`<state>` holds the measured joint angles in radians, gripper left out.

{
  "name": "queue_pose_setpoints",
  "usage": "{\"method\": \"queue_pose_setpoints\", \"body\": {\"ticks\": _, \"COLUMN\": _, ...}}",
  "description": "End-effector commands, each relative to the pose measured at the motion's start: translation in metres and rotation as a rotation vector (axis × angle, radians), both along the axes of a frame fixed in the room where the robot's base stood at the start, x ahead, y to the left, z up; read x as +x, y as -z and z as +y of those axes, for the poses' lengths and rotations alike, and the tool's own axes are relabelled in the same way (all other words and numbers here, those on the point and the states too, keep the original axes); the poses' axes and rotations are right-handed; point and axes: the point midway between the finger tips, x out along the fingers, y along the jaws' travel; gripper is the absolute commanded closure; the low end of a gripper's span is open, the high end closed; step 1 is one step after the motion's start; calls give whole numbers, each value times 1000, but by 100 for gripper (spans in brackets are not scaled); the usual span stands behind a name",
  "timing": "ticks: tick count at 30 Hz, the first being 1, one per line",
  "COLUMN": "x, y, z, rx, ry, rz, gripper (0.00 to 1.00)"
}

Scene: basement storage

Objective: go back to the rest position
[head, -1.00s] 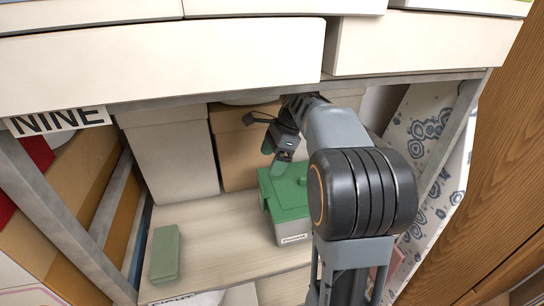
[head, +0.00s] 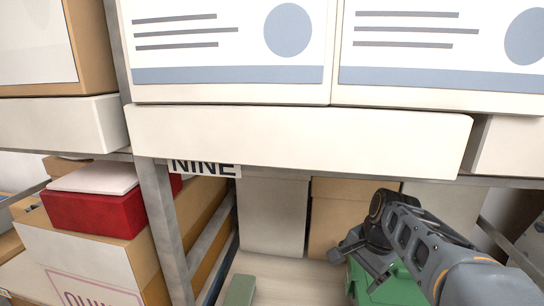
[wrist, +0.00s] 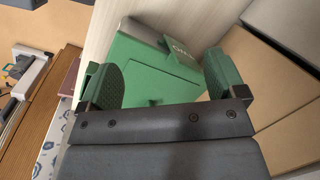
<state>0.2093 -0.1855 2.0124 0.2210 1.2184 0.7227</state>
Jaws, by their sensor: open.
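My gripper (head: 362,262) is in front of the shelf bay at the lower right of the head view, partly hidden by my arm. In the wrist view my gripper (wrist: 162,80) is open, with its two green finger pads wide apart and nothing between them. A box with a green lid (wrist: 150,72) lies beyond the fingers in the wrist view. It also shows as a green box (head: 400,288) at the bottom of the head view, partly covered by my arm. I cannot tell the gap between fingers and lid.
A shelf edge with a white box (head: 300,138) and a "NINE" label (head: 204,167) crosses above the bay. A grey upright (head: 165,230) stands left. Cardboard boxes (head: 335,215) line the back. A green block (head: 240,290) is at the bottom. A red box (head: 95,212) is at left.

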Motion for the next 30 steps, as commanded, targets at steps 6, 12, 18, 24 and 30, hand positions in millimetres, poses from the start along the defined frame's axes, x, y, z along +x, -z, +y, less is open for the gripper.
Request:
{"method": "queue_pose_setpoints", "body": {"ticks": 6, "x": -55, "y": 31, "z": 25, "rx": -219, "ry": -539, "rz": -156, "gripper": 11}}
{"method": "queue_pose_setpoints", "body": {"ticks": 12, "x": -81, "y": 53, "z": 33, "rx": -346, "ry": -851, "rz": -230, "gripper": 11}}
{"method": "queue_pose_setpoints", "body": {"ticks": 18, "x": -89, "y": 60, "z": 37, "rx": -389, "ry": -957, "rz": -252, "gripper": 11}}
{"method": "queue_pose_setpoints", "body": {"ticks": 24, "x": -89, "y": 60, "z": 36, "rx": -390, "ry": -960, "rz": -251, "gripper": 11}}
{"method": "queue_pose_setpoints", "body": {"ticks": 30, "x": -89, "y": 60, "z": 36, "rx": -389, "ry": -958, "rz": -251, "gripper": 11}}
